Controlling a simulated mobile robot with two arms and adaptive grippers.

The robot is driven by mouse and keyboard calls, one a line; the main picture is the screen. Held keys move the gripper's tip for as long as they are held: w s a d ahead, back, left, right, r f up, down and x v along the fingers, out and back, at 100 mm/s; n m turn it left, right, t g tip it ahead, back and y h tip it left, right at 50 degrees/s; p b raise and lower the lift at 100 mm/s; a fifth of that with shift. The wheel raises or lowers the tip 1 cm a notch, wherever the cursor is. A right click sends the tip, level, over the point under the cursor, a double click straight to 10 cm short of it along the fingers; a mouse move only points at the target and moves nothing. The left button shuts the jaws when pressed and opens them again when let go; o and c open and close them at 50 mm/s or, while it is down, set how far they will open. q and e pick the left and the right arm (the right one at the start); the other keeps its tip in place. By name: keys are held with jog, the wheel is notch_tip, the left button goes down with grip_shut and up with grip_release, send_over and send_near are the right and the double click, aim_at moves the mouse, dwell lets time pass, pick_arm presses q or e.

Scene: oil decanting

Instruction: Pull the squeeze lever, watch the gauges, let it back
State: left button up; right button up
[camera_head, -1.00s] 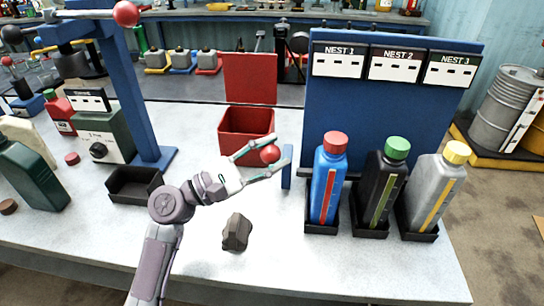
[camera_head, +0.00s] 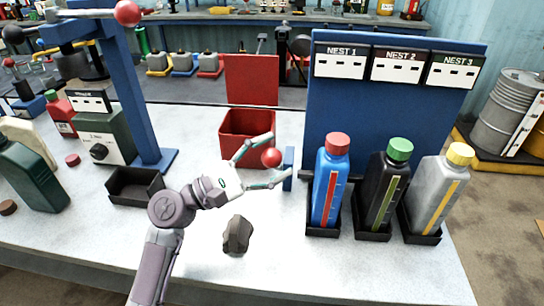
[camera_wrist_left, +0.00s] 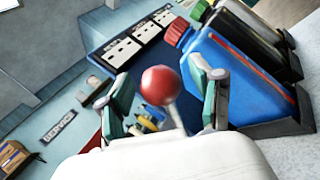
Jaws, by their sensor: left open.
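A red ball knob (camera_head: 271,157) tops the squeeze lever near the blue post (camera_head: 288,168) at the board's left edge. My left gripper (camera_head: 266,160) is open, with its two fingers on either side of the knob. In the left wrist view the knob (camera_wrist_left: 161,84) sits between the spread fingers, with a gap on each side. The gauges are the displays labelled NEST 1 (camera_head: 339,62), NEST 2 (camera_head: 397,66) and NEST 3 (camera_head: 455,71); their readings are too small to tell. My right gripper is not in view.
Blue (camera_head: 328,185), black (camera_head: 383,190) and grey (camera_head: 438,195) bottles stand in black trays right of the lever. A red open box (camera_head: 237,140) stands behind the gripper. A dark rock-like lump (camera_head: 236,234) and a black tray (camera_head: 134,186) lie nearby. The table's front middle is mostly clear.

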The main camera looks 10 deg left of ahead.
pick_arm(q)
jog(key=v, duration=1.2)
